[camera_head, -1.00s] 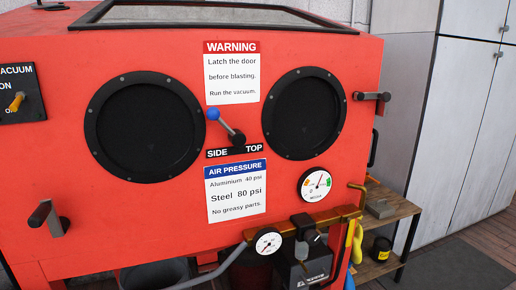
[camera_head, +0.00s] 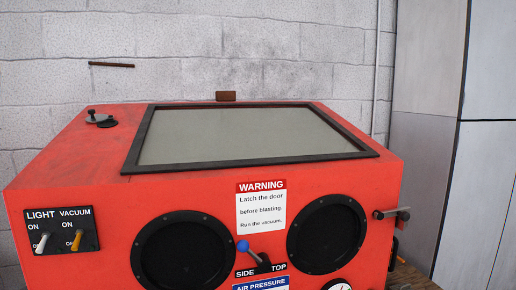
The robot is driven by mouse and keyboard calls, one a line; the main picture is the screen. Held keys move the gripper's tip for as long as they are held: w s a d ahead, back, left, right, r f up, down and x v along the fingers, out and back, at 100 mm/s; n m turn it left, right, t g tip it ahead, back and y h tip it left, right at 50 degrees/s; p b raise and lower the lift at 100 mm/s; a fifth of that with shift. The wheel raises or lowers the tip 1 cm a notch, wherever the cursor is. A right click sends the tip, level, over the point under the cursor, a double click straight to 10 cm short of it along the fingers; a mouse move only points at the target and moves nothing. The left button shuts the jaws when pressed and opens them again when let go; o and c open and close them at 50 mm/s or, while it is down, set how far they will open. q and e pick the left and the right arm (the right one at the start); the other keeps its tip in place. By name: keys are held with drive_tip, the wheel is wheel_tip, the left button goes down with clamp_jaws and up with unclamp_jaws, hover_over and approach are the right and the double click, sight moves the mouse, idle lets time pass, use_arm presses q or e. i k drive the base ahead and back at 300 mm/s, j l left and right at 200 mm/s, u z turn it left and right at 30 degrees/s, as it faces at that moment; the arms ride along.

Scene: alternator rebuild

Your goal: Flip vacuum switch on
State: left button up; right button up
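The lower edge of the plate shows no readable OFF mark. Neither of my grippers is in the head view.
The red cabinet (camera_head: 85,165) fills the lower view, with a framed window (camera_head: 250,135) on top. Two round black glove ports (camera_head: 184,252) and a blue-knobbed lever (camera_head: 243,246) are on its front. A latch handle (camera_head: 393,214) sticks out at right.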

sight(80, 233)
drive_tip(key=u, duration=1.35)
